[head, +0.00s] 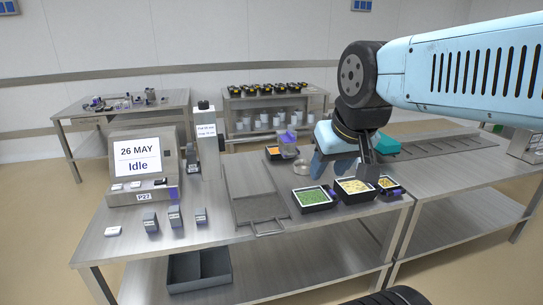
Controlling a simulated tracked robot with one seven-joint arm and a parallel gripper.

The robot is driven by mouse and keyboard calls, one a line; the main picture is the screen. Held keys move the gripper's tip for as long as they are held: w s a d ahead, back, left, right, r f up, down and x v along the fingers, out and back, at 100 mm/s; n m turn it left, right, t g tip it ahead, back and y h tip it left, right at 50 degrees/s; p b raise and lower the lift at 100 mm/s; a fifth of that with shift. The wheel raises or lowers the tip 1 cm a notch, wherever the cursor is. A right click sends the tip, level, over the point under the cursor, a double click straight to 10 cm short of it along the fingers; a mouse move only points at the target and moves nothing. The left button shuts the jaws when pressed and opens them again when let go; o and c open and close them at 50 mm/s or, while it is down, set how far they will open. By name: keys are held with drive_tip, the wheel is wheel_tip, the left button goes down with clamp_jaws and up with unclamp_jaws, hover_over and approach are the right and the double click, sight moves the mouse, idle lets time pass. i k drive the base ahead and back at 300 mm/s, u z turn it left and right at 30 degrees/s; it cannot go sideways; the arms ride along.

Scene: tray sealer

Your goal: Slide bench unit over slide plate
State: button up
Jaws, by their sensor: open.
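A flat metal slide plate (258,209) with a wire handle at its front lies on the steel bench, at the middle of the head view. Left of it stands a grey unit (128,178) with a screen reading "26 MAY Idle", and a tall grey column (208,150) with a small label. I cannot tell for certain which part is the bench unit. My gripper (368,174) is open, over the filled trays to the right of the plate, and does not touch the plate. Its fingertips are small and partly hidden.
Black trays of green (314,197) and yellow (356,188) food stand right of the plate. Small grey blocks (175,217) and a white piece (113,231) lie at the bench's front left. A grey bin (199,273) sits below. Another steel table (455,160) adjoins at right.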

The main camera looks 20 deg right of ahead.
sight(287, 150)
drive_tip(key=u, duration=0.5)
drive_tip(key=i, duration=1)
drive_tip(key=z, duration=0.05)
